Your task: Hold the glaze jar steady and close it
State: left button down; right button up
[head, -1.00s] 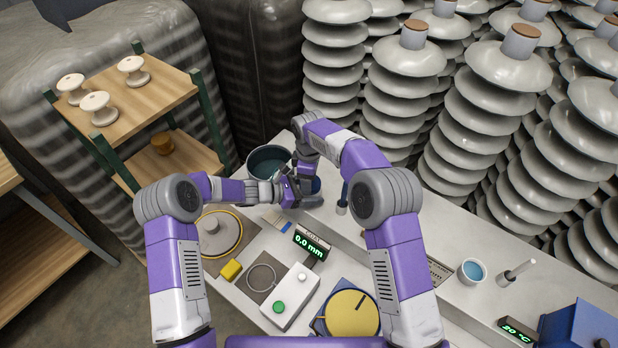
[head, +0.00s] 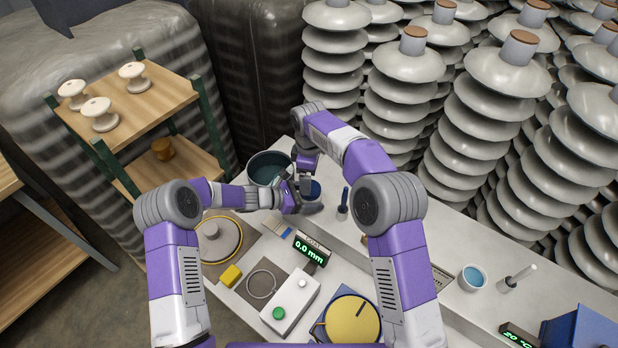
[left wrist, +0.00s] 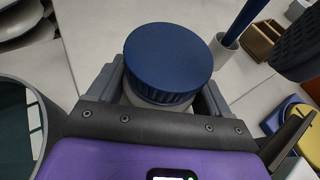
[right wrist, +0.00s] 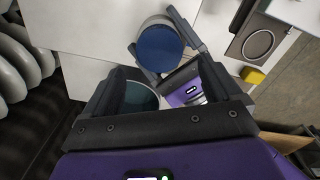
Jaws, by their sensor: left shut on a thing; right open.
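The glaze jar has a pale body and a dark blue lid with a ribbed rim. In the left wrist view the lid (left wrist: 168,55) sits on top of the jar body (left wrist: 150,102) and looks level. How tightly it is seated cannot be told. My left gripper (head: 303,198) is shut around the jar body, one finger on each side below the lid. In the head view the lid (head: 314,189) shows beside it. My right gripper (right wrist: 162,82) is open and empty, apart from the lid; the lid (right wrist: 160,48) shows beyond its fingers.
A dark pot with teal liquid (head: 268,168) stands close left of the jar. A blue brush in a small holder (head: 343,208) stands to its right. Insulator stacks (head: 478,125) stand behind the bench.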

jog(key=shift+c, duration=0.3)
jog(key=shift+c, duration=1)
jog(key=n, duration=0.2)
jog(key=r+n, duration=0.1)
jog(key=n, duration=0.3)
jog(key=shift+r, duration=0.25)
jog(key=n, duration=0.2)
jog(key=r+n, duration=0.1)
jog(key=n, duration=0.4)
jog(key=shift+d+r, duration=0.15)
jog(key=shift+r, duration=0.2)
jog(key=shift+f, duration=4.05)
jog(key=shift+c, duration=0.2)
